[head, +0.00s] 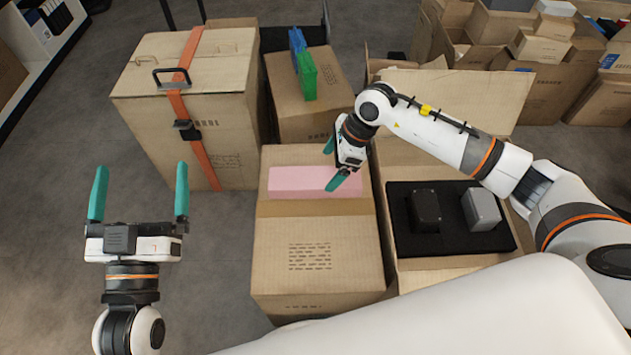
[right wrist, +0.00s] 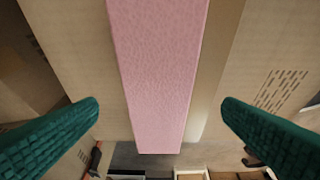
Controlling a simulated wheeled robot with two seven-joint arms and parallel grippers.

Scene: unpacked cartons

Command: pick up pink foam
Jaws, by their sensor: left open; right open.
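The pink foam (head: 290,182) is a flat pink block on top of the middle closed carton (head: 318,250), near its far edge. In the right wrist view the foam (right wrist: 165,70) runs from the top edge down the middle, between the two teal fingers. My right gripper (head: 330,164) is open above the foam's right end, with one finger on the far side and one on the near side. Whether the fingers touch it I cannot tell. My left gripper (head: 139,192) is open and empty over the floor at the left.
A tall carton (head: 225,115) with an orange strap stands behind left. An open carton (head: 440,262) at the right holds a black and a grey object in dark foam. Floor is free at left.

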